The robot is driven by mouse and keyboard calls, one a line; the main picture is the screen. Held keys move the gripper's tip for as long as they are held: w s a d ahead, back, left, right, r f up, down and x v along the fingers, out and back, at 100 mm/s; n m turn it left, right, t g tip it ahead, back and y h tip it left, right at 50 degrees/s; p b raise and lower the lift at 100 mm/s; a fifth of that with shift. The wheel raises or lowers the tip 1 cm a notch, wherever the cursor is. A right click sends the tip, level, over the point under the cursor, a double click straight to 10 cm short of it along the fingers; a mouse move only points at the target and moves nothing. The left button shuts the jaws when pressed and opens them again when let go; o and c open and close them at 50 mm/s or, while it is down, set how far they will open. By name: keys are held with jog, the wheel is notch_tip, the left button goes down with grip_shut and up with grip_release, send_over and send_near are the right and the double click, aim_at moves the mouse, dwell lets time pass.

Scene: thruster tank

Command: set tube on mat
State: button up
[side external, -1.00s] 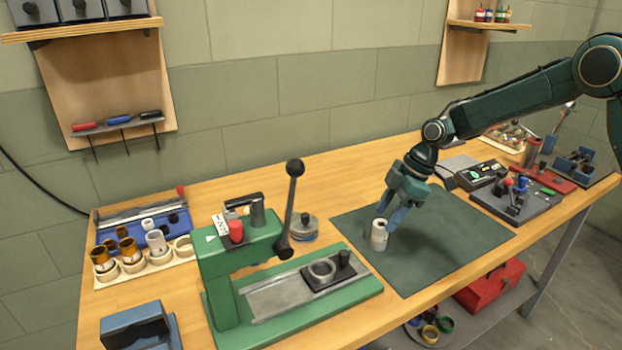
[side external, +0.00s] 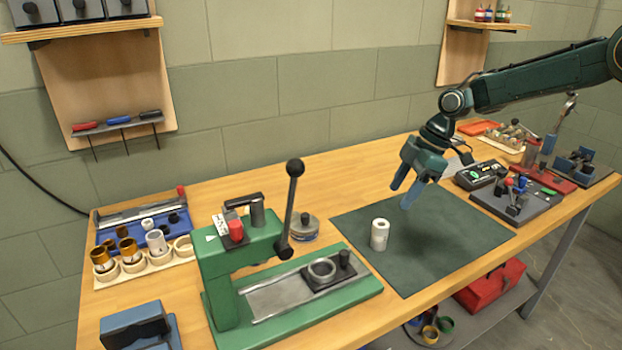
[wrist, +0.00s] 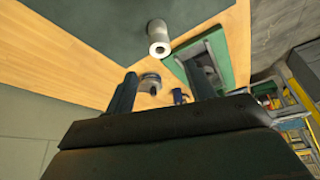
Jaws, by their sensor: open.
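The tube (side external: 380,234) is a short white-grey cylinder standing upright on the dark green mat (side external: 450,240), near the mat's left side. In the wrist view the tube (wrist: 158,38) stands beyond my fingers on the mat (wrist: 90,25), its open end showing. My gripper (side external: 402,196) is open and empty. It is above the mat, up and to the right of the tube, and apart from it. Both fingers (wrist: 163,92) show in the wrist view with nothing held between them.
A green lever press (side external: 240,270) stands left of the mat, its lever upright. A round metal piece (side external: 303,228) lies behind the press. A holder with several tubes (side external: 140,262) is at the left. Control boxes (side external: 515,205) stand right of the mat. The mat's middle and right are clear.

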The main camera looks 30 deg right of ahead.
jog(key=s+r+m+t+h, duration=0.2)
jog(key=s+r+m, duration=0.4)
jog(key=s+r, duration=0.8)
jog(key=s+d+f+m+t+h, duration=0.1)
jog(key=s+m, duration=0.6)
jog(key=s, duration=1.2)
jog(key=shift+d+f+t+h, duration=0.2)
jog(key=shift+f+t+h, duration=0.2)
jog(key=shift+f+h, duration=0.25)
